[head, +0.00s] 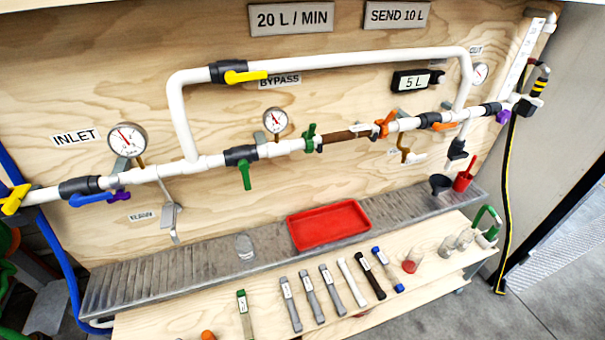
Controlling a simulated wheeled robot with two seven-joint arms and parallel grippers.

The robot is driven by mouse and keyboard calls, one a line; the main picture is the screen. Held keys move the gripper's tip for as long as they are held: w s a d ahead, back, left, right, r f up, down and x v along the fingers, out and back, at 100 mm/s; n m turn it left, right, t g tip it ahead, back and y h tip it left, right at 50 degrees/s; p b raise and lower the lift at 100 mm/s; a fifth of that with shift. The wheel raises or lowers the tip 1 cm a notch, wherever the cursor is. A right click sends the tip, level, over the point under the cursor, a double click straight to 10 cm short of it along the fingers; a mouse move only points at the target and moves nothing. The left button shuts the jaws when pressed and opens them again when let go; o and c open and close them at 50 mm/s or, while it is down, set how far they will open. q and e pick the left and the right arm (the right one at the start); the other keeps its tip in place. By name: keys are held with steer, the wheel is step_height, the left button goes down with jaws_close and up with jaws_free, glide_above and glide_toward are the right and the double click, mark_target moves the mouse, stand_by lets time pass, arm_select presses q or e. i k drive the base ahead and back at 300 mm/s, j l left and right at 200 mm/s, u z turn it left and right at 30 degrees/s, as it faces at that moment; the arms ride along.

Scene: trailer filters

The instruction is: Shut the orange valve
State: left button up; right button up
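The orange valve has a black body (430,119) on the white main pipe, right of the middle. Its orange lever (445,126) points right, roughly along the pipe and just below it. An orange winged clamp (385,123) sits left of it on the pipe, at the right end of a brown filter tube (345,137). Neither of my grippers shows in the head view, and nothing is seen touching the lever.
Other valves have a green lever (245,176) pointing down, a yellow bypass lever (245,77) and a blue lever (92,200). A small tap (404,146) hangs below the pipe. A red tray (328,225) and several filter tubes lie below. Room before the orange lever looks clear.

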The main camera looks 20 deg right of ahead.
mark_target(437, 127)
steer(key=z, duration=1.55)
